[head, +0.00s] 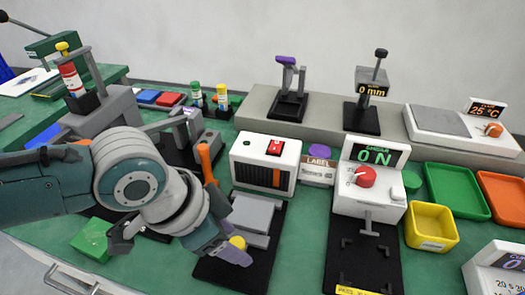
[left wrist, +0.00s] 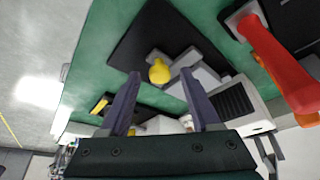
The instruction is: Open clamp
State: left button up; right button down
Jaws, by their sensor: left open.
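A grey clamp fixture (head: 254,215) stands on a black base plate, with a yellow round knob (head: 238,242). In the left wrist view the yellow knob (left wrist: 159,70) shows ahead of and between my left gripper's purple fingers (left wrist: 160,90), which are apart and empty. In the head view my left gripper (head: 236,236) is at the knob; whether a finger touches it I cannot tell. My right gripper is not in view.
A white box with a red switch (head: 265,160) stands close behind the fixture. To the right are a white unit with a red dial (head: 368,178) and yellow (head: 431,226), green and orange trays. A green block (head: 92,240) lies left of my gripper.

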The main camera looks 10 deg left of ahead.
pick_arm(q)
grip_shut()
dwell(0.5)
jog(key=shift+r, duration=0.1)
dwell(0.8)
